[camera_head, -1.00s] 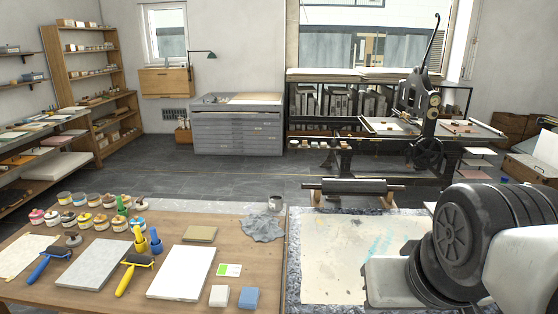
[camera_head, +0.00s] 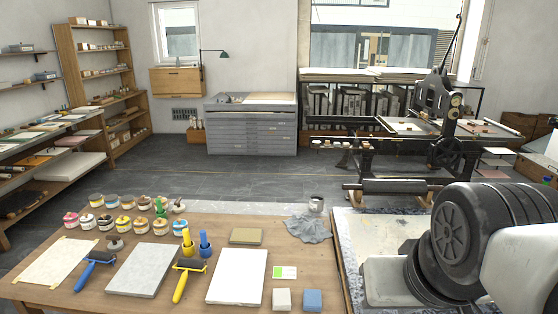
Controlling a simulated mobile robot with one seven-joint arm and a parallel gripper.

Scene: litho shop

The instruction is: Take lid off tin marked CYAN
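Several small round ink tins stand close together in rows at the left back of the wooden table (camera_head: 240,290), around a tin (camera_head: 124,226) near the middle of the front row. Their labels are different colours, among them pink, yellow and blue. The lettering is too small to read, so I cannot tell which tin is marked CYAN. One tin with a bluish label (camera_head: 141,226) is at the right end of the front row. The tins appear to have lids on. My gripper is not in view; only a black and white part of my arm fills the right front.
Brayers with blue (camera_head: 95,262) and yellow (camera_head: 187,274) handles, a grey slab (camera_head: 143,270), a white slab (camera_head: 237,276) and a crumpled grey cloth (camera_head: 308,229) lie on the table. A press (camera_head: 430,135) stands behind.

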